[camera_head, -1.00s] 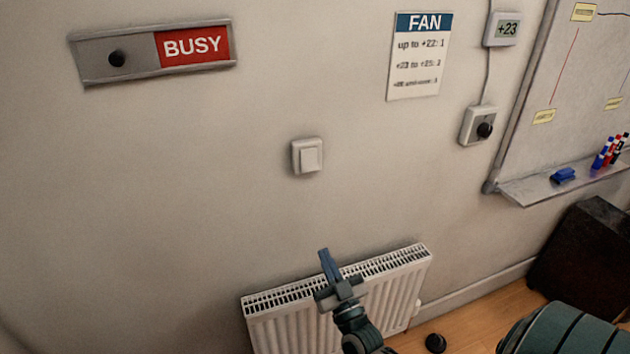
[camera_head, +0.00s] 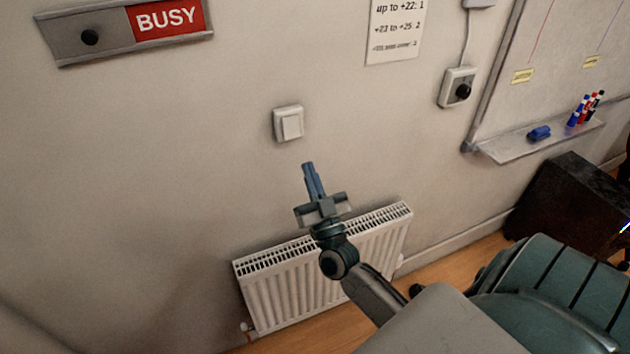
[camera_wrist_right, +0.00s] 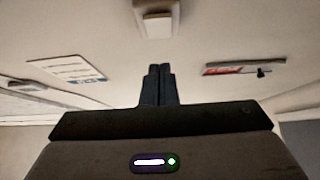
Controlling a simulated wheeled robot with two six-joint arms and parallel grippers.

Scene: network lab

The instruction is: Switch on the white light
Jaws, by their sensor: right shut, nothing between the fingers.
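A white square wall switch (camera_head: 289,124) is on the wall in the head view, above the radiator. It also shows in the right wrist view (camera_wrist_right: 157,20), at the top middle, ahead of the fingers. My right gripper (camera_head: 308,166) is just below the switch in the head view, its fingers together and pointing up toward it. The fingers (camera_wrist_right: 158,70) are closed with nothing between them in the right wrist view, and a gap shows between them and the switch. No light shows in these frames. My left gripper is out of view.
A white radiator (camera_head: 330,265) is behind and below my right arm. A whiteboard tray (camera_head: 520,142) holds markers. The wall around the switch is clear.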

